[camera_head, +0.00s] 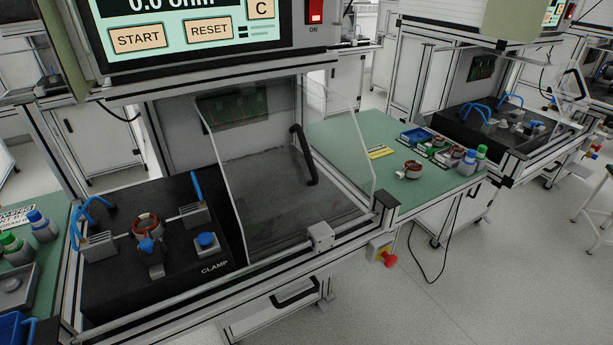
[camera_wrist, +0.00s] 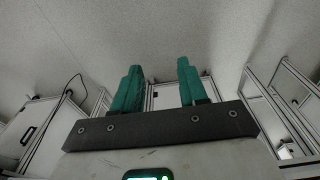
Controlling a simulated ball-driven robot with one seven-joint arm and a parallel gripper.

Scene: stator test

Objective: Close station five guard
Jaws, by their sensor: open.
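The near station's clear guard (camera_head: 361,140) is slid to the right in the head view and tilts slightly. No station number is readable, so I cannot tell which is station five. My gripper (camera_wrist: 160,68) shows only in the wrist view. Its two teal fingers are apart with nothing between them, and it is away from the guard.
The test screen (camera_head: 185,30) and red switch (camera_head: 316,12) overhang the station. A red stop button (camera_head: 390,260) sits at its front right. A green bench (camera_head: 335,137) with a blue bin (camera_head: 415,138) and bottles (camera_head: 481,152) adjoins another station (camera_head: 500,115). The floor in front is clear.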

